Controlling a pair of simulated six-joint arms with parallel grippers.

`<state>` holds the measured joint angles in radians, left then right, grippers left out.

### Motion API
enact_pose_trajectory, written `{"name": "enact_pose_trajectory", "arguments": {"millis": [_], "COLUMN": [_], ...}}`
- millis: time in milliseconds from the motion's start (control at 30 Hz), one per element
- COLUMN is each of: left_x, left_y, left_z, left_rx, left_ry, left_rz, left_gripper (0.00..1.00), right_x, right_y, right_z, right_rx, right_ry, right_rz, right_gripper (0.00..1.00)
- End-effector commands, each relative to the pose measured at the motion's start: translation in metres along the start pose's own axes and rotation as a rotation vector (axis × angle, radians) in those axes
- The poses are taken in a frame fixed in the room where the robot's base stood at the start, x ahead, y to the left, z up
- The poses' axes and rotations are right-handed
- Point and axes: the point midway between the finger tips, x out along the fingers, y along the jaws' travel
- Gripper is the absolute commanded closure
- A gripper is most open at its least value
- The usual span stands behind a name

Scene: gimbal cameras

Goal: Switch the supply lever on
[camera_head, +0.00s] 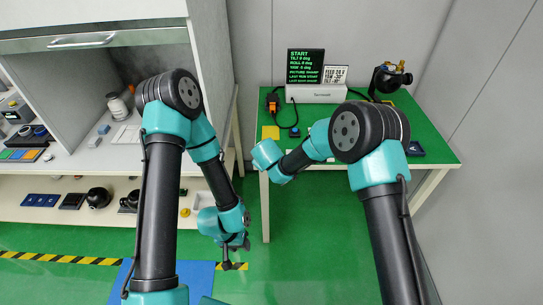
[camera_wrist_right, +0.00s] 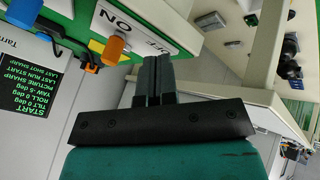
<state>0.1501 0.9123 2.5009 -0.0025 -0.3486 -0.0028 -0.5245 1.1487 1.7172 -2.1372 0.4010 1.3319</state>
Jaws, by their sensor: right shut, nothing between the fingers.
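The orange supply lever (camera_wrist_right: 115,48) stands by a white plate (camera_wrist_right: 143,30) marked ON and OFF, at the upper left of the right wrist view. Which way the lever is set I cannot tell. My right gripper (camera_wrist_right: 152,72) is shut and empty, its fingertips a little to the right of and below the lever, close to the OFF lettering and apart from the lever. In the head view its fingers are hidden by my right arm near the table's front left corner. My left gripper (camera_head: 229,260) hangs low over the floor, away from the table; its jaws are too small to read.
A green-topped table (camera_head: 432,145) bears a black display (camera_head: 305,68) with green text, a white unit (camera_head: 316,94) and a dark instrument (camera_head: 388,80). An orange-and-black item (camera_head: 272,103) with a cable is at the table's left. A white bench (camera_head: 70,165) stands at left.

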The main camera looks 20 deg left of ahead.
Motion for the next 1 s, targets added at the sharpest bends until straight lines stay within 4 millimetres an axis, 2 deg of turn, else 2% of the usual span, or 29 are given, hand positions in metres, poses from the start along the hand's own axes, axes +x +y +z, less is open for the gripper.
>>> {"name": "enact_pose_trajectory", "arguments": {"millis": [33, 400, 533, 700, 1000], "left_x": [0.000, 0.000, 0.000, 0.000, 0.000], "left_y": [0.000, 0.000, 0.000, 0.000, 0.000], "left_z": [0.000, 0.000, 0.000, 0.000, 0.000], "left_rx": [0.000, 0.000, 0.000, 0.000, 0.000], "left_ry": [0.000, 0.000, 0.000, 0.000, 0.000], "left_rz": [0.000, 0.000, 0.000, 0.000, 0.000], "left_gripper": [0.57, 0.57, 0.57, 0.57, 0.57], "right_x": [-0.005, -0.070, -0.089, -0.101, -0.103], "right_y": [-0.012, -0.007, -0.008, -0.008, -0.008], "right_z": [-0.003, -0.002, -0.001, -0.001, -0.001], "right_rx": [-0.009, -0.004, -0.004, -0.004, -0.004], "right_ry": [0.003, 0.003, 0.002, 0.001, 0.001], "right_rz": [-0.004, -0.001, -0.002, -0.002, -0.003], "right_gripper": [1.00, 1.00, 1.00, 1.00, 1.00]}}
